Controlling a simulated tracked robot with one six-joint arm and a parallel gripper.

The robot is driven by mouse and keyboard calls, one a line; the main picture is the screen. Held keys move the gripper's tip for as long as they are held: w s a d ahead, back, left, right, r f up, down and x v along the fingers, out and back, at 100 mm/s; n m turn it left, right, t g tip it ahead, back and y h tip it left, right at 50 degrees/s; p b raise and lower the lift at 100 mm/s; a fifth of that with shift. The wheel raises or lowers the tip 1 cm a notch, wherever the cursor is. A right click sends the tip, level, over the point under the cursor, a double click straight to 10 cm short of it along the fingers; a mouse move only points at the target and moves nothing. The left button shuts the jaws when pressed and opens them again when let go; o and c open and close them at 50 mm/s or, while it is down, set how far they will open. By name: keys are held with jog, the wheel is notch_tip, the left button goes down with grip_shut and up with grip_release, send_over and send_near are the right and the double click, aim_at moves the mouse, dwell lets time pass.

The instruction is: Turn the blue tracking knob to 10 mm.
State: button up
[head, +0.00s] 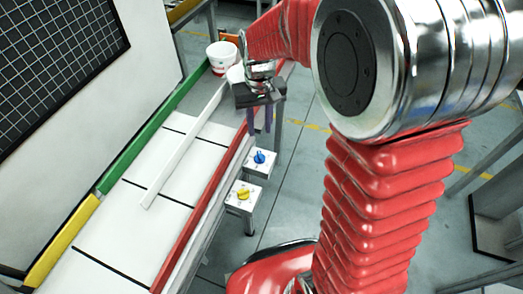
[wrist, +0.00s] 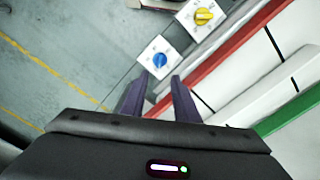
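The blue tracking knob (head: 259,157) sits on a white plate on a small post beside the red rail in the head view. It also shows in the wrist view (wrist: 160,60), just beyond my fingertips. My gripper (head: 260,128) points down above and behind the knob, apart from it. Its two dark purple fingers (wrist: 160,82) are spread with an empty gap between them. The scale marks around the knob are too small to read.
A yellow knob (head: 243,193) on a similar white plate stands nearer. The red rail (head: 205,200) edges the white table with dark lines. A white bucket (head: 221,58) stands at the far end. A green rail (head: 150,132) runs along the left side.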

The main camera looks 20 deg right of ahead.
aim_at(260, 154)
notch_tip(260, 154, down, 12)
jog(key=shift+f, duration=0.2)
dwell(0.4)
jog(key=shift+c, duration=0.4)
grip_shut()
jog(key=shift+d, duration=0.3)
jog(key=shift+a, duration=0.2)
